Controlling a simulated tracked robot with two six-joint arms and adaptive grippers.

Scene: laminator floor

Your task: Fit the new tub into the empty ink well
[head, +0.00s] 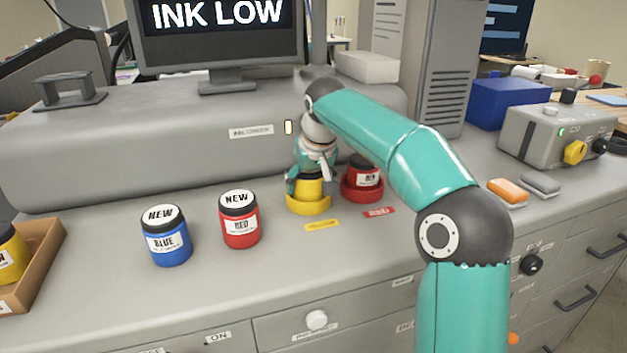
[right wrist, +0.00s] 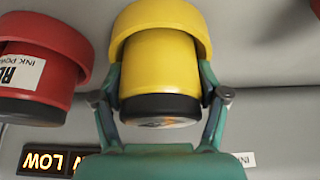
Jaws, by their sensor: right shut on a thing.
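A yellow tub (head: 309,187) with a dark lid stands upright with its base inside the yellow ring-shaped ink well (head: 309,207). My right gripper (head: 304,180) reaches down over it and is shut on it. In the right wrist view the two fingers (right wrist: 160,88) clasp the sides of the yellow tub (right wrist: 158,65), and the yellow well (right wrist: 160,14) surrounds its base. I cannot tell if it rests on the well's bottom. My left gripper is not in view.
A red tub (head: 364,172) sits in the red well (head: 361,191) close beside. New blue (head: 166,243) and red (head: 240,228) tubs stand on the counter to the left. A cardboard tray (head: 42,262) at far left holds another yellow tub (head: 11,256). The screen (head: 217,30) reads INK LOW.

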